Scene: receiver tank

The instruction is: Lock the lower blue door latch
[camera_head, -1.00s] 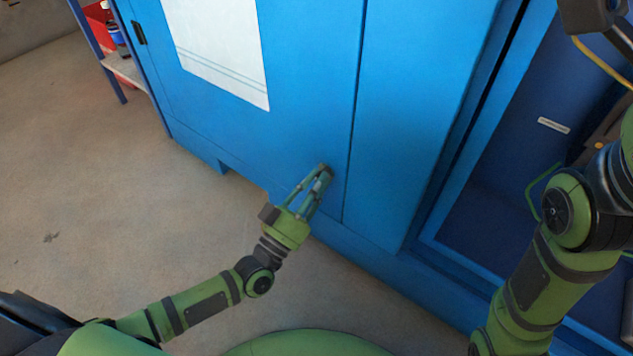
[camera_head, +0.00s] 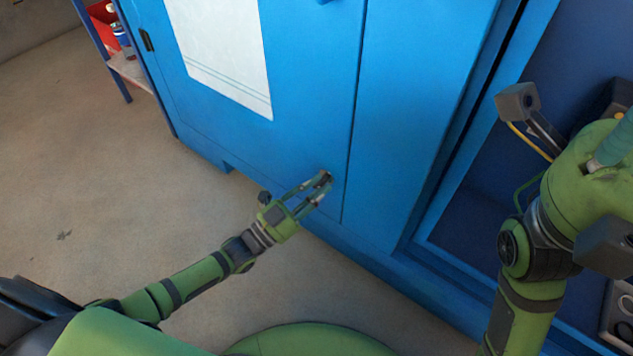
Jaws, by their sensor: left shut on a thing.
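The blue door (camera_head: 305,130) is shut, with a white sheet (camera_head: 222,50) on its upper part. My left gripper (camera_head: 325,180) is at the door's lower right corner, beside the vertical seam. Its fingers are shut on a small dark part there, which I take for the lower latch. The fingers hide most of it, so its exact turn cannot be told. My right arm (camera_head: 545,240) is at the right, in front of the open bay. Whether its gripper is open or shut does not show.
A blue side panel (camera_head: 405,120) stands right of the seam. Further right is an open blue bay (camera_head: 480,205) with dark items. A shelf (camera_head: 128,70) with red and blue items stands at the far left. The concrete floor (camera_head: 110,190) is clear.

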